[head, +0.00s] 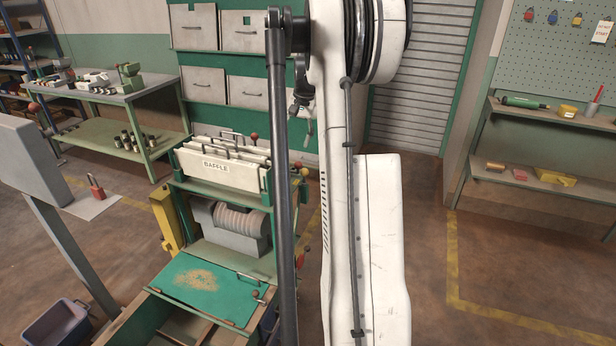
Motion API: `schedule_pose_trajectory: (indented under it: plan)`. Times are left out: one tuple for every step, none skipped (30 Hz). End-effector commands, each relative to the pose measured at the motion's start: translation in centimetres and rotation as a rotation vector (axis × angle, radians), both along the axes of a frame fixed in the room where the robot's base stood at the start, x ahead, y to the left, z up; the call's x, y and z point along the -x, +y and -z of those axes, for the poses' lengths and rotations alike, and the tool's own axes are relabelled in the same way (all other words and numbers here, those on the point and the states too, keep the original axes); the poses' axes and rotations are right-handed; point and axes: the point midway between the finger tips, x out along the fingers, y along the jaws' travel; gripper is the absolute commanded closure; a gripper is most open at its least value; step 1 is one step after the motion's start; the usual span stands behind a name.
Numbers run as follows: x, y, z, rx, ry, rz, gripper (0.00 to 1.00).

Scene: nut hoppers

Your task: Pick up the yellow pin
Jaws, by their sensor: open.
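I cannot make out a yellow pin for certain in the head view. A small yellow item (577,19) hangs on the pegboard at the upper right, but it looks more like a padlock. My gripper (308,131) shows only in part beside my white arm, in front of the green hopper wall. It is open and small in the picture, and I see nothing held in it. My arm hides much of the middle of the scene.
A green machine with white panels marked BAFFLE (217,166) stands left of my arm. A workbench (125,93) is at the left, and a shelf (548,186) with small items is at the right. The floor (500,250) at right is clear.

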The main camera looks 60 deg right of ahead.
Motion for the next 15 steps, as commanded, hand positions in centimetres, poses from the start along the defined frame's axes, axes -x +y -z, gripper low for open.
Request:
schedule_pose_trajectory:
  plan:
    - [0.6, -1.5, 0.6, -0.011, 0.004, 0.02, 0.53]
    - [0.8, -2.0, 0.9, -0.016, 0.006, 0.028, 0.53]
    - [1.1, -2.7, 1.2, -0.022, 0.007, 0.038, 0.53]
    - [1.3, -3.1, 1.4, -0.026, 0.009, 0.045, 0.53]
    - [1.5, -3.4, 1.6, -0.028, 0.01, 0.049, 0.53]
    - [1.6, -3.7, 1.8, -0.031, 0.011, 0.054, 0.53]
    - [1.6, -3.8, 2.0, -0.033, 0.011, 0.055, 0.53]
    - [1.6, -3.9, 2.2, -0.033, 0.011, 0.056, 0.53]
    - [1.6, -3.9, 2.5, -0.034, 0.012, 0.057, 0.53]
    - [1.5, -3.9, 2.9, -0.034, 0.012, 0.057, 0.53]
    - [1.5, -3.8, 3.3, -0.034, 0.012, 0.057, 0.53]
    - [1.4, -3.8, 3.9, -0.034, 0.012, 0.057, 0.53]
    - [1.3, -3.7, 4.4, -0.034, 0.012, 0.056, 0.53]
    - [1.2, -3.7, 5.0, -0.034, 0.012, 0.056, 0.53]
    - [1.0, -3.7, 5.8, -0.034, 0.012, 0.056, 0.53]
